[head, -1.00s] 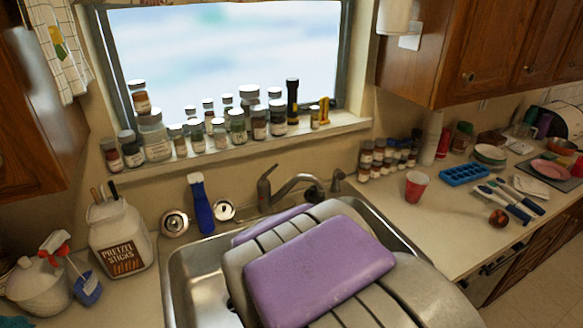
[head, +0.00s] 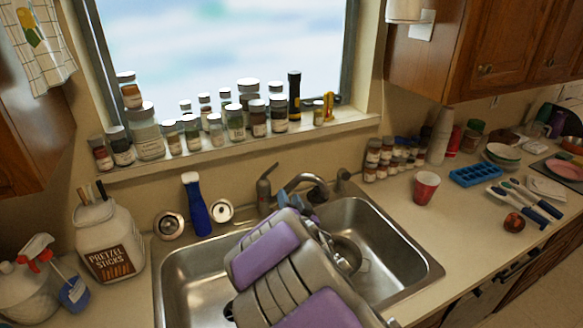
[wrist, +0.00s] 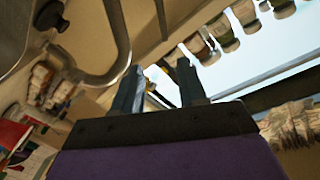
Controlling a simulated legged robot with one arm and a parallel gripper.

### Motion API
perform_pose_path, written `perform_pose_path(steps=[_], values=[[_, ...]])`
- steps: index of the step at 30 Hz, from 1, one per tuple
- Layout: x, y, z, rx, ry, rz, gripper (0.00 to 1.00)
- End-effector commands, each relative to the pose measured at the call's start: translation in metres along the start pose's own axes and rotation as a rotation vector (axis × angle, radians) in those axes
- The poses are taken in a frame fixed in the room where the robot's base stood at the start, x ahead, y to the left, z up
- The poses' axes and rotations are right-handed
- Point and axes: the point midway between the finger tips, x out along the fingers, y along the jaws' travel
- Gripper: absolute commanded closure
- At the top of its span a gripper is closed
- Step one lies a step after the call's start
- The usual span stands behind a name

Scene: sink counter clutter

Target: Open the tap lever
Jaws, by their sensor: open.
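The grey metal tap stands behind the sink. Its upright lever (head: 264,186) is at the left of the tap in the head view, and its curved spout (head: 306,181) reaches right. My gripper (head: 289,198) is open, with its bluish fingers beside the tap, near the spout and to the right of the lever. Contact cannot be told. In the wrist view my gripper (wrist: 160,70) has two separate fingers with a clear gap, holding nothing. The spout (wrist: 117,45) curves close by the left finger there. I cannot make out the lever in the wrist view.
The double sink (head: 190,285) lies below my arm. Several jars (head: 235,122) line the windowsill above. A red cup (head: 426,187) and spice jars (head: 386,160) stand on the right counter.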

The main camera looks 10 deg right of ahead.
Motion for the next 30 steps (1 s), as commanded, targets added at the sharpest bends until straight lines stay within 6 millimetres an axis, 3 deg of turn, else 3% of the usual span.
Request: perform_pose_path(steps=[14,30], values=[[0.028,-0.003,-0.002,0.008,0.002,-0.015,0.58],[0.097,-0.002,0.002,0.005,0.005,-0.016,0.58]])
